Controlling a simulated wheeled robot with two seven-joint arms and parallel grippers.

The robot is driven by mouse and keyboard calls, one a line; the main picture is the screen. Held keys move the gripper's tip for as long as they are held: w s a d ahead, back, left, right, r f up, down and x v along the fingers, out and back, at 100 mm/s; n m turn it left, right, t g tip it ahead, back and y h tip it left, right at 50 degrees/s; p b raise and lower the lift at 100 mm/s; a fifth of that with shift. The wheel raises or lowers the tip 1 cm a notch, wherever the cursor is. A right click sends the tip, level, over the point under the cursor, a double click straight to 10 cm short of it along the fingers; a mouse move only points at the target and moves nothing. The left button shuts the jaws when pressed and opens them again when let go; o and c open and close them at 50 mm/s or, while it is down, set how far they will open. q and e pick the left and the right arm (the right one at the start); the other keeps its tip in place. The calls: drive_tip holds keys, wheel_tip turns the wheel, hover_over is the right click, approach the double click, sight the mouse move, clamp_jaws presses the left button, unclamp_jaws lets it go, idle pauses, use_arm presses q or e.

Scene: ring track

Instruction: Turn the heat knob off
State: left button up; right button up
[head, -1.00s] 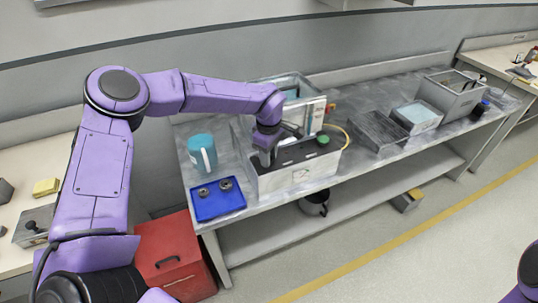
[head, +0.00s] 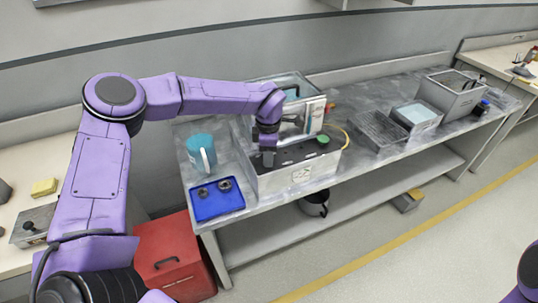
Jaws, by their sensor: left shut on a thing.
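A grey machine (head: 298,180) with a dark sloped top panel stands on the bench, with a green round button (head: 323,140) at the panel's right. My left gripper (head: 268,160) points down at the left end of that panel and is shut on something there. The heat knob itself cannot be made out; the gripper covers that spot. Of my right arm only a purple piece shows at the lower right edge; its gripper is not in view.
A blue tray (head: 217,207) with two dark round parts and a teal mug (head: 201,150) stand left of the machine. A wire basket (head: 378,131) and grey bins (head: 452,94) stand to the right. A red box (head: 172,255) is on the floor.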

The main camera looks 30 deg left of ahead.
use_arm(q)
drive_tip(key=shift+s+f, duration=0.1)
drive_tip(key=shift+f, duration=0.05)
drive_tip(key=o, duration=0.9)
drive_tip(key=shift+o, duration=0.8)
drive_tip(key=shift+a, duration=0.15)
wheel_tip(320, 180, up, 11)
drive_tip(key=b, duration=0.1)
drive_tip(key=shift+f, duration=0.2)
